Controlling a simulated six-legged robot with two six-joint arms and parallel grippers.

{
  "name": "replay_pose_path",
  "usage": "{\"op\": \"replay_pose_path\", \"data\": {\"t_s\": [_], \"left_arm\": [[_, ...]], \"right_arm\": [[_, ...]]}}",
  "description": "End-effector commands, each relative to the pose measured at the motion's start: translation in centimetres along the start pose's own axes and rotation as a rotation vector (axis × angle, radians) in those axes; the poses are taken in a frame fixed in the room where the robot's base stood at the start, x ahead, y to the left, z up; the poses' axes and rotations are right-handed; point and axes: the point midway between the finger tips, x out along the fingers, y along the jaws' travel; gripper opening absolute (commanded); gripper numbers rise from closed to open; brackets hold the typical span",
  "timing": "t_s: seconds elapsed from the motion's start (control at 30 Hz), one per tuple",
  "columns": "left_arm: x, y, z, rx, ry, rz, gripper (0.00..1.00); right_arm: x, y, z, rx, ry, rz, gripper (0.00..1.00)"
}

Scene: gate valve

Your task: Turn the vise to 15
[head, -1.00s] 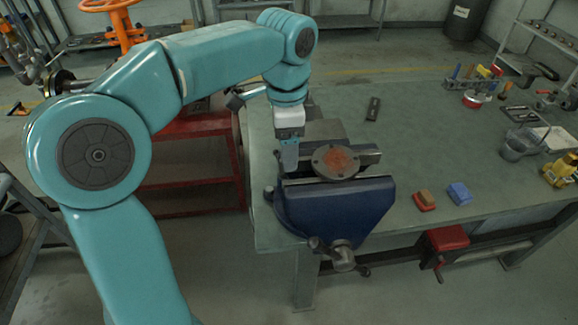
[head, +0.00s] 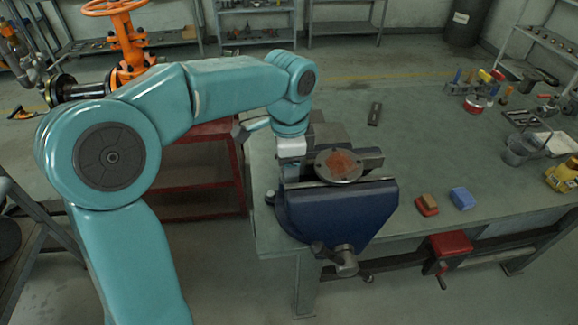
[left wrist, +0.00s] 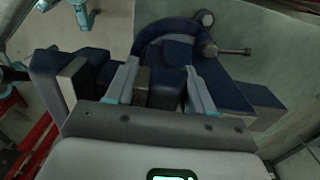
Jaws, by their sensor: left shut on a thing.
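The blue bench vise (head: 338,212) is mounted at the left corner of the bench. A round flanged disc with a rusty face (head: 341,164) sits at its jaws. The vise's screw end and handle (head: 345,262) point toward the bench's front edge. My left gripper (left wrist: 163,85) is down at the left of the disc. In the left wrist view its two fingers straddle a dark blue part of the vise (left wrist: 165,97) and are shut on it. In the head view the fingertips are mostly hidden behind the vise. I see no scale marks.
Beyond the vise the workbench (head: 420,160) has free room. A red block (head: 427,207) and a blue block (head: 461,197) lie to the vise's right. A red shelf frame (head: 195,170) stands left of the bench. An orange valve wheel (head: 115,8) is at the back left.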

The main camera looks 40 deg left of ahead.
Motion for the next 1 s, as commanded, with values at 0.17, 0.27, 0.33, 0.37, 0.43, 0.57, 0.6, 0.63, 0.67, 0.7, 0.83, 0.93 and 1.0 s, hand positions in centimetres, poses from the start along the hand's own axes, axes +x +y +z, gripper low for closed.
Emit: {"op": "replay_pose_path", "data": {"t_s": [0.17,0.27,0.33,0.37,0.43,0.57,0.6,0.63,0.67,0.7,0.83,0.93,1.0], "left_arm": [[-0.2,1.1,-0.8,-0.121,0.002,0.000,0.00],[-0.2,1.7,-1.3,-0.207,0.002,0.001,0.00],[-0.2,2.0,-1.6,-0.250,0.002,0.001,0.00],[-0.2,2.1,-1.7,-0.261,0.002,0.001,0.00],[-0.2,2.2,-1.8,-0.278,0.003,0.000,0.00],[-0.1,2.2,-1.9,-0.282,0.004,0.000,0.00],[-0.2,2.2,-1.9,-0.282,0.004,0.000,0.00],[-0.2,2.2,-1.8,-0.282,0.004,0.000,0.00],[-0.2,2.2,-1.8,-0.282,0.004,0.000,0.00],[-0.2,2.2,-1.9,-0.281,0.004,-0.001,0.56],[-0.1,2.2,-1.8,-0.281,0.004,-0.001,0.73],[-0.1,2.2,-1.8,-0.281,0.003,0.000,0.73],[-0.1,2.2,-1.8,-0.281,0.002,0.000,0.73]], "right_arm": [[-0.5,-0.2,0.0,0.000,0.000,0.000,0.43],[-0.7,-0.2,0.0,0.000,0.000,0.000,0.43],[-0.7,-0.3,0.0,0.000,0.000,0.000,0.43],[-0.7,-0.3,0.0,0.000,0.000,0.000,0.43],[-0.8,-0.3,0.0,0.000,0.000,0.000,0.43],[-0.7,-0.3,0.0,0.000,0.000,0.000,0.43],[-0.7,-0.3,0.0,0.000,0.000,0.000,0.43],[-0.7,-0.3,0.0,0.000,0.000,0.000,0.43],[-0.7,-0.3,0.0,0.000,0.000,0.000,0.43],[-0.7,-0.3,0.0,0.000,0.000,0.000,0.43],[-0.7,-0.3,0.0,0.000,0.000,0.000,0.43],[-0.7,-0.3,0.0,0.000,0.000,0.000,0.43],[-0.7,-0.3,0.0,0.000,0.000,0.000,0.43]]}}
